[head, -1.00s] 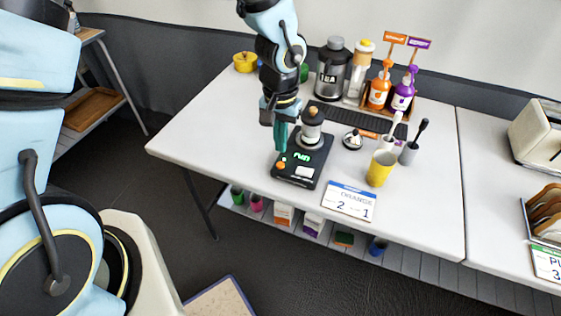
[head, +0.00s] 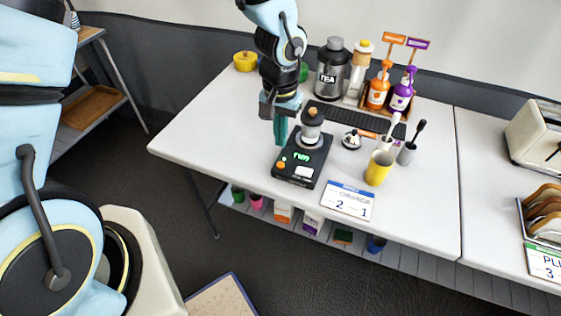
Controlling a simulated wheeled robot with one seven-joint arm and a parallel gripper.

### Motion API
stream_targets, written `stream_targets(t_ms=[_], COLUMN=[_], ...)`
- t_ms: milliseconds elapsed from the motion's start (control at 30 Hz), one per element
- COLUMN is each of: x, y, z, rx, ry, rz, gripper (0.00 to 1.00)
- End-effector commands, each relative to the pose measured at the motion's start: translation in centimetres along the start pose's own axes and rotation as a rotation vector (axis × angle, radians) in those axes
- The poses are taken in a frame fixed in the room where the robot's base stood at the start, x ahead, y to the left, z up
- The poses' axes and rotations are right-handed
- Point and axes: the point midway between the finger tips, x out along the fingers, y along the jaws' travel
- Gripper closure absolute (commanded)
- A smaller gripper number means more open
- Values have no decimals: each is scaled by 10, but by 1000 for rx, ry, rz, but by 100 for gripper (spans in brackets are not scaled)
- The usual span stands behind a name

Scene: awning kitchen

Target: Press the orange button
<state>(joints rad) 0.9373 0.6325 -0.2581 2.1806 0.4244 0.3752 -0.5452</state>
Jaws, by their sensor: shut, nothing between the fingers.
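My gripper (head: 280,143) points down with teal fingers, shut and empty. Its tips are above and behind the orange button, apart from it in the picture.
A dark rack (head: 355,120), a small white bowl (head: 351,139), a yellow cup (head: 379,168) and a grey cup (head: 407,153) stand to the right. Orange (head: 378,92) and purple (head: 402,95) pump bottles stand behind. The table's left part is clear.

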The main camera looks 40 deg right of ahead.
Motion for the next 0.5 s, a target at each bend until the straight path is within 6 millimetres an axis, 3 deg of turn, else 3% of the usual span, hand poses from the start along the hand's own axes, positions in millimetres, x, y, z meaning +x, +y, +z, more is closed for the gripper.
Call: stream_targets(t_ms=[500], x=[-12], y=[0], z=[0], rx=[0], ry=[0], rz=[0], gripper=[100])
